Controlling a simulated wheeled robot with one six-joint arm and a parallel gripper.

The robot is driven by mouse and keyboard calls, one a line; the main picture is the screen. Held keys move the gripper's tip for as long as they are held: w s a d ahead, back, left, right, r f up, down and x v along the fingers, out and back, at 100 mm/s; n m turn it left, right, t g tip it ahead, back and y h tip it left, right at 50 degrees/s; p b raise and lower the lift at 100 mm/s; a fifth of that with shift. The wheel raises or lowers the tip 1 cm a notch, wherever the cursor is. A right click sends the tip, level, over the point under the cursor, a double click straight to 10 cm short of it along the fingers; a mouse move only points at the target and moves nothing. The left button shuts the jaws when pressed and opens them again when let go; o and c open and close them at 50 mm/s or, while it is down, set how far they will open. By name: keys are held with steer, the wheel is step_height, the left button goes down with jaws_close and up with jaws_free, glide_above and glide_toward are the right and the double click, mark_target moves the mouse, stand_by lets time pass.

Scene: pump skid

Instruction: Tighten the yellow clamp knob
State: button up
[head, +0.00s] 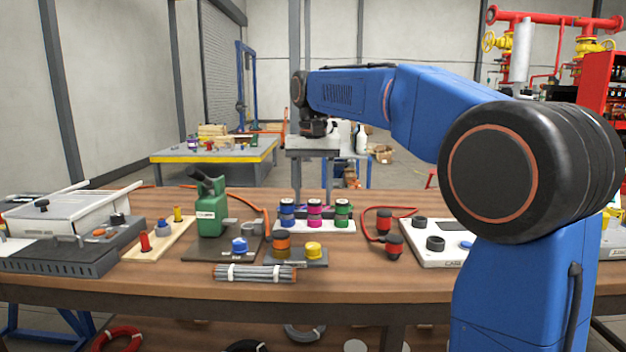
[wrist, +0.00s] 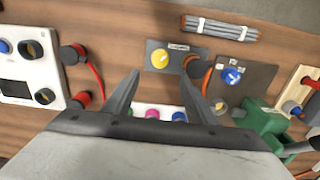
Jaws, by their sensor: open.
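The yellow clamp knob (head: 313,249) sits on a small grey plate (head: 316,262) near the table's front edge, right of an orange-and-dark round part (head: 281,246). In the wrist view the yellow knob (wrist: 160,58) shows from above, with a light pointer mark on it. My gripper (wrist: 160,72) is open and empty in the wrist view. Its two fingers reach toward the knob's plate, and the knob appears just past the gap between the fingertips, apart from both. In the head view my arm reaches over the table, and the fingers cannot be made out clearly.
A bundle of grey rods (head: 255,273) lies in front of the knob's plate. A blue knob (head: 239,245) and a green pump (head: 209,214) stand to the left. Several coloured canisters (head: 314,213) stand behind, and red-and-black connectors (head: 394,246) with a red cable lie right.

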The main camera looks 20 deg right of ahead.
steer(key=shift+r, duration=2)
steer(key=shift+s, duration=0.1)
steer(key=s+d+f+n+t, duration=0.1)
steer(key=s+d+f, duration=0.1)
steer(key=s+f, duration=0.5)
steer(key=s+d+f+n+t, duration=0.1)
steer(key=s+d+f, duration=0.15)
steer(key=s, duration=0.75)
steer(key=s+d+f+n+t, duration=0.1)
steer(key=s+d+f+t, duration=0.1)
steer(key=s+f, duration=1.4)
steer(key=shift+s+d+f+n+t, duration=0.15)
steer(key=shift+d+f+n+t, duration=0.2)
steer(key=shift+f, duration=0.35)
steer(key=shift+a, duration=0.1)
